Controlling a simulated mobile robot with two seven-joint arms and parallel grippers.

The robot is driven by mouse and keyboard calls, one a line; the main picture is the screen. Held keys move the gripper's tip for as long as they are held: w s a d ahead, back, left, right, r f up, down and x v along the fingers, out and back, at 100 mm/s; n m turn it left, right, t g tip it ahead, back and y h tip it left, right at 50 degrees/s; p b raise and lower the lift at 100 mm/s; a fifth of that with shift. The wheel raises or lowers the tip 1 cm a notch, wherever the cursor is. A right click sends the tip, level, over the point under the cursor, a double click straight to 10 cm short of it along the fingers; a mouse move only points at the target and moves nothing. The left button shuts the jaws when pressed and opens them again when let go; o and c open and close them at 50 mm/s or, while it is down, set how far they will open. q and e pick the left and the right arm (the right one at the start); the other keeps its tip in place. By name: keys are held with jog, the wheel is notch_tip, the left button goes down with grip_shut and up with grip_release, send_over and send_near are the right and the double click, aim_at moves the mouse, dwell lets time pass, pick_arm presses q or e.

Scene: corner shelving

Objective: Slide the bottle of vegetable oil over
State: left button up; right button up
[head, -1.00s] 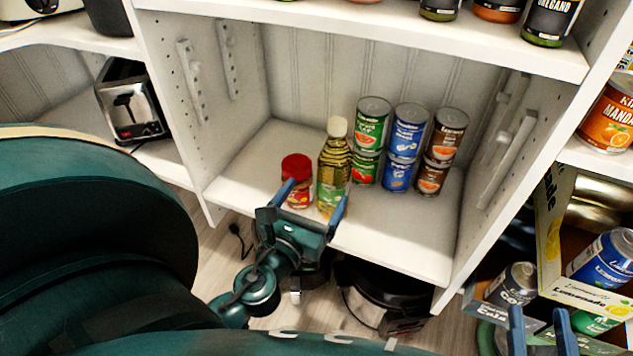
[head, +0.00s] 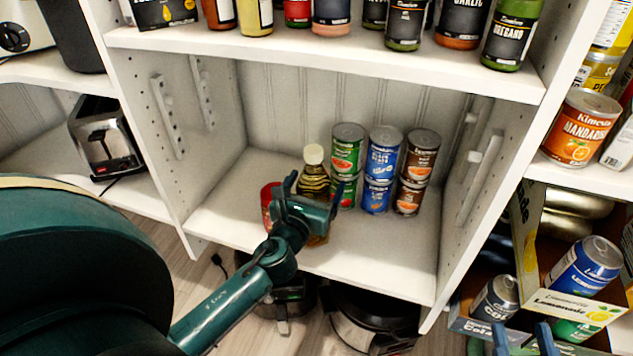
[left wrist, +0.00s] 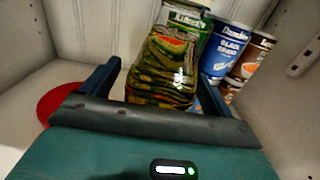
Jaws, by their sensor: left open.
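The bottle of vegetable oil (head: 314,182), with a cream cap, stands on the middle shelf, its lower part hidden behind my left gripper in the head view. My left gripper (head: 312,191) is open, with its fingers on either side of the bottle. In the left wrist view the bottle (left wrist: 163,72) is between the two blue fingers, with a visible gap at the right finger; contact at the left finger is unclear. My right gripper (head: 522,333) is open and empty at the bottom right, near the drink boxes.
A red-lidded jar (head: 267,205) stands just left of the bottle, partly hidden. Stacked green (head: 346,152), blue (head: 383,158) and brown (head: 421,158) cans stand to the right and behind. The shelf's front right (head: 385,245) is clear. Side walls and the shelf above enclose the space.

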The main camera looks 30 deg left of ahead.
pick_arm(q)
jog(key=shift+w+a, duration=0.2)
jog(key=shift+w, duration=0.45)
jog(key=shift+c, duration=0.2)
jog(key=c, duration=1.6)
